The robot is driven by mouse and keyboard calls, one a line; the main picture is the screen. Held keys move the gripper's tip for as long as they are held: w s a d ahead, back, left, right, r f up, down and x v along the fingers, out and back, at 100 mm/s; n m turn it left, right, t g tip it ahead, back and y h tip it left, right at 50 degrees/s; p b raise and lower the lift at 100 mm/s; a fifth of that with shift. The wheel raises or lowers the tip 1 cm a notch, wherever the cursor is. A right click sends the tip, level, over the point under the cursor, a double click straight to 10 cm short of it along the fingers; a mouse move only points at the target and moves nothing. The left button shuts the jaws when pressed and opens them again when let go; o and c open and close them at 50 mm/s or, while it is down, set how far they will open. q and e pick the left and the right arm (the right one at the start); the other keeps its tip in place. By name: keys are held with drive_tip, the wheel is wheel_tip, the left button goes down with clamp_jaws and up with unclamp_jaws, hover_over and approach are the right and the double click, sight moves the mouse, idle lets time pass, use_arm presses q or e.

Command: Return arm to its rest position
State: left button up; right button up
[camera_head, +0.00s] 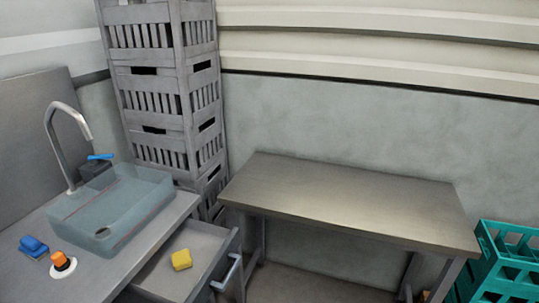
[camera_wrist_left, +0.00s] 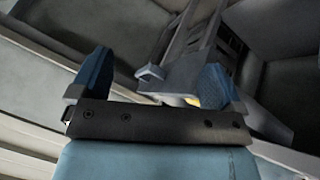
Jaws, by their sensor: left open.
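My left gripper (camera_wrist_left: 153,80) shows in the left wrist view, its two blue-padded fingers spread wide apart. I see nothing held between the fingers. Behind them are grey structures, blurred and tilted, and a small patch of yellow (camera_wrist_left: 193,101) partly hidden by the gripper. Neither of my arms nor grippers shows in the head view. My right gripper is in neither view.
An open drawer (camera_head: 206,243) holding a yellow sponge (camera_head: 181,260) juts out below the counter with a sink (camera_head: 112,208). A bare metal table (camera_head: 345,198) stands right of it. Stacked grey crates (camera_head: 160,105) stand behind; a teal crate (camera_head: 508,262) is at far right.

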use_arm(q)
drive_tip(key=s+a+f+m+t+b, duration=0.15)
drive_tip(key=s+f, duration=0.25)
drive_tip(key=s, duration=0.4)
drive_tip(key=s+d+f+m+t+b, duration=0.1)
drive_tip(key=s+f+t+b, duration=0.25)
drive_tip(key=s, duration=0.35)
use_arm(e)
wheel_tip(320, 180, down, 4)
use_arm(q)
wheel_tip(320, 180, up, 12)
drive_tip(key=a+p, duration=0.1)
drive_tip(key=p, duration=1.3)
drive_tip(key=shift+s+a+r+m+y+p, duration=0.2)
drive_tip(key=shift+s+a+m+y+p, duration=0.1)
drive_tip(key=shift+s+m+p, duration=0.1)
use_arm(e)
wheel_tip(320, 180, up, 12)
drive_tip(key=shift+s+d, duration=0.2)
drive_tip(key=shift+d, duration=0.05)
